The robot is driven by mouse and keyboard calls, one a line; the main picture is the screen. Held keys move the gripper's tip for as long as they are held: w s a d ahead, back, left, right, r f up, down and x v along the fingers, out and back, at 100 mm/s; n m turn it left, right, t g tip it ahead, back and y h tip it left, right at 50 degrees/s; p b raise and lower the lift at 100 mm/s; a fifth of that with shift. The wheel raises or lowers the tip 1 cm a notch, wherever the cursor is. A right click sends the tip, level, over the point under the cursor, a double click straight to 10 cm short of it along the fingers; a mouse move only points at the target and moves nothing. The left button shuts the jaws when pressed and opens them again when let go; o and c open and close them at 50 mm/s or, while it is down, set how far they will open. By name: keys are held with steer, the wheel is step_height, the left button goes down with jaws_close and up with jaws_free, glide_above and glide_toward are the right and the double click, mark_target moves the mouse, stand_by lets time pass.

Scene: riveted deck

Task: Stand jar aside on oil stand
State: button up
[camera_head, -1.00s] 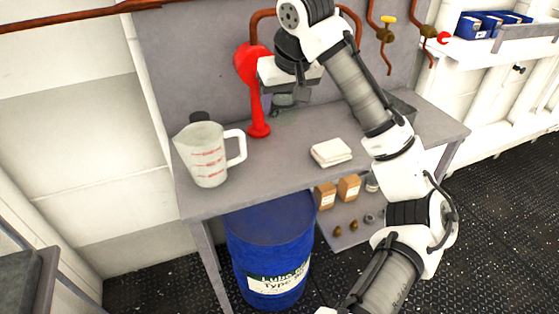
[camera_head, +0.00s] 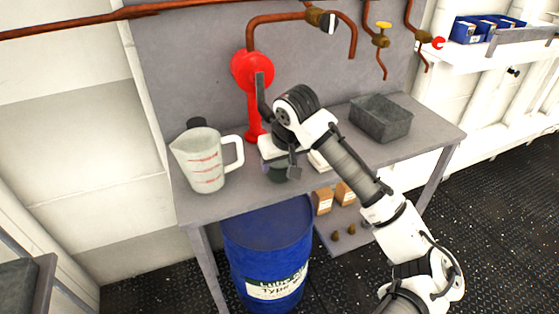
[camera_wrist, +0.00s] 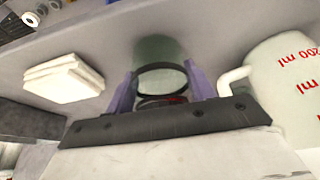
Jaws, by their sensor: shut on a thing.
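My gripper (camera_head: 280,170) is shut on the jar, low over the front part of the grey bench that looks like the oil stand (camera_head: 230,187). The jar (camera_wrist: 160,50) is greenish glass with a dark round rim and sits between my two purple fingers in the wrist view. Something dark and reddish shows inside or behind its mouth. In the head view my wrist hides most of the jar. I cannot tell whether its base touches the bench top.
A measuring jug (camera_head: 203,160) stands left of my gripper. A red pump (camera_head: 253,75) rises behind it. White folded cloths (camera_head: 318,160) lie just to the right, partly hidden. A grey bin (camera_head: 380,118) stands at the back right. A blue drum (camera_head: 268,250) is below.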

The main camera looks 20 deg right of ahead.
steer(key=shift+f, duration=0.15)
steer(key=o, duration=1.1)
steer(key=shift+c, duration=0.2)
